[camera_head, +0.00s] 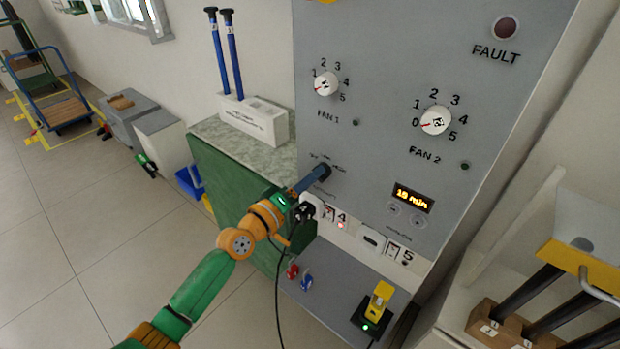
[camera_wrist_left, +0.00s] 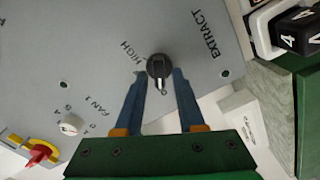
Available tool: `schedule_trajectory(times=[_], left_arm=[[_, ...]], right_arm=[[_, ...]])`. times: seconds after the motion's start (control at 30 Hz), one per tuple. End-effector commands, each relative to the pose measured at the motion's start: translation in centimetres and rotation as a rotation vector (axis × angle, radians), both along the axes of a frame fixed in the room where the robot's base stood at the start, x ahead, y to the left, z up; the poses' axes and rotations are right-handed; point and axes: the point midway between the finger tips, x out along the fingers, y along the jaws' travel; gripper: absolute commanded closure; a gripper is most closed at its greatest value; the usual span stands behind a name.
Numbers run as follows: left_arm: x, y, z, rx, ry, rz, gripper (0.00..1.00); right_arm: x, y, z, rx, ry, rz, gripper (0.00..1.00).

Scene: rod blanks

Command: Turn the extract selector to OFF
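The extract selector is a round black knob (camera_wrist_left: 158,67) on the grey panel, with EXTRACT printed to its right and HIGH to its left in the left wrist view. A small pale mark shows on its side towards my palm; other position labels are not readable. In the head view the knob (camera_head: 323,171) is partly hidden by my gripper. My left gripper (camera_wrist_left: 159,73) is open, its blue fingers on either side of the knob with narrow gaps. In the head view the left gripper (camera_head: 318,175) reaches the panel from the left. My right gripper is not in view.
FAN 1 dial (camera_head: 326,84) and FAN 2 dial (camera_head: 435,120) sit above, with a lit timer display (camera_head: 413,198) to the lower right. A green cabinet (camera_head: 232,200) stands left of the panel.

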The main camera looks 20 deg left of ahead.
Motion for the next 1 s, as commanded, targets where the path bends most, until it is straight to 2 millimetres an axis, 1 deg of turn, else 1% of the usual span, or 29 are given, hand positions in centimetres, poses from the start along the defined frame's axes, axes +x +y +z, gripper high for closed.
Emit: schedule_trajectory(times=[0.27,0.37,0.47,0.6,0.7,0.8,1.0], left_arm=[[0.0,0.0,0.1,0.001,-0.002,0.001,0.53],[-0.4,0.2,0.0,0.001,-0.002,0.001,0.53],[-1.8,0.7,-0.1,0.002,0.000,0.001,0.53],[-4.4,1.6,-0.2,0.004,0.000,0.000,0.53],[-5.8,2.2,-0.2,0.002,0.001,0.001,0.53],[-6.5,2.4,-0.1,0.003,-0.001,0.000,0.53],[-6.6,2.4,0.1,0.001,-0.002,0.000,0.53]], right_arm=[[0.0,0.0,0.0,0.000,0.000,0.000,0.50],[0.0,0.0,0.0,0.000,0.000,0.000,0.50],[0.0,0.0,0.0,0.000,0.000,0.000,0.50],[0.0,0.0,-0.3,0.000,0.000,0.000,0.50],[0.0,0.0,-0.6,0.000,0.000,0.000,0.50],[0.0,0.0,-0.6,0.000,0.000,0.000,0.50],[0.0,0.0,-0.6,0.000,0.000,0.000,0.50]])
